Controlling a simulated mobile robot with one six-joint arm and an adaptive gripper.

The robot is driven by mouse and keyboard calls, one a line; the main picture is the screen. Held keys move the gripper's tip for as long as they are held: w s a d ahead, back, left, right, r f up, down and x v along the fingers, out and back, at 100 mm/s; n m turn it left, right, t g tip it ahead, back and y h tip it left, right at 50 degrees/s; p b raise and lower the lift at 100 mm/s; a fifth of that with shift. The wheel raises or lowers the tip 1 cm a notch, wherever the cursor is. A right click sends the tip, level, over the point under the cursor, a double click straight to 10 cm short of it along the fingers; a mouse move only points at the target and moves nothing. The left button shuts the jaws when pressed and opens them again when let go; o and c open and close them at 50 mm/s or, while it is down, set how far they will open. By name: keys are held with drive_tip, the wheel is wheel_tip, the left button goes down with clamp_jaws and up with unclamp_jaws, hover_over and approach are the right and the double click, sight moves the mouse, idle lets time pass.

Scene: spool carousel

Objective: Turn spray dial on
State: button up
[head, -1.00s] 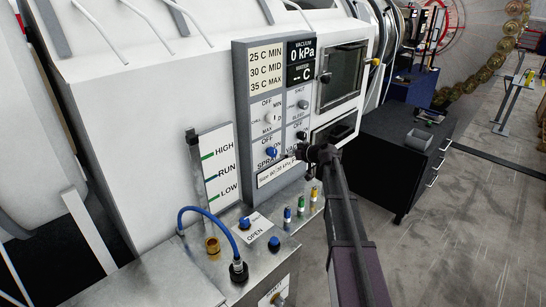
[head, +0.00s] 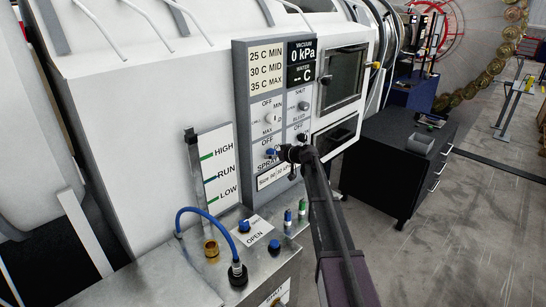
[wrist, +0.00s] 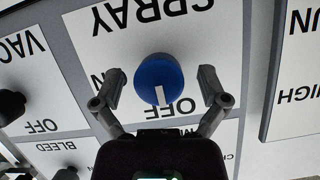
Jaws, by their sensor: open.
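The spray dial (head: 271,154) is a blue round knob on the grey control panel, below an OFF label and above the SPRAY label. In the wrist view the blue dial (wrist: 155,75) is large and central, seen upside down. Its white mark points towards OFF. My gripper (wrist: 160,87) is open, with one finger on each side of the dial; I see gaps between the fingers and the knob. In the head view my gripper (head: 288,153) is just right of the dial, and its fingertips are too small to make out clearly.
The vacuum dial (head: 301,138) and its OFF label are close on the right. The white water dial (head: 269,118) is above. A metal ledge (head: 205,275) below carries a blue hose (head: 205,210), a blue button and small valves. A dark cabinet (head: 385,175) stands right.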

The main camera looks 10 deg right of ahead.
drive_tip(key=c, duration=1.1)
drive_tip(key=shift+c, duration=0.2)
drive_tip(key=shift+m, duration=0.3)
drive_tip(key=shift+f+m+g+y+b, duration=0.1)
drive_tip(key=shift+m+g+y+b, duration=0.5)
drive_tip(key=shift+m+y, duration=0.5)
drive_tip(key=m+y+b, duration=0.1)
drive_tip(key=m, duration=0.2)
drive_tip(key=shift+m+g+y+b, duration=0.3)
drive_tip(key=shift+b, duration=0.1)
drive_tip(key=m+y+b, duration=0.2)
drive_tip(key=m+b, duration=0.1)
drive_tip(key=m, duration=0.1)
drive_tip(key=shift+m+t+y+b, duration=0.4)
drive_tip(key=shift+m+y+b, duration=0.35)
drive_tip(key=shift+m, duration=0.85)
drive_tip(key=shift+r, duration=0.2)
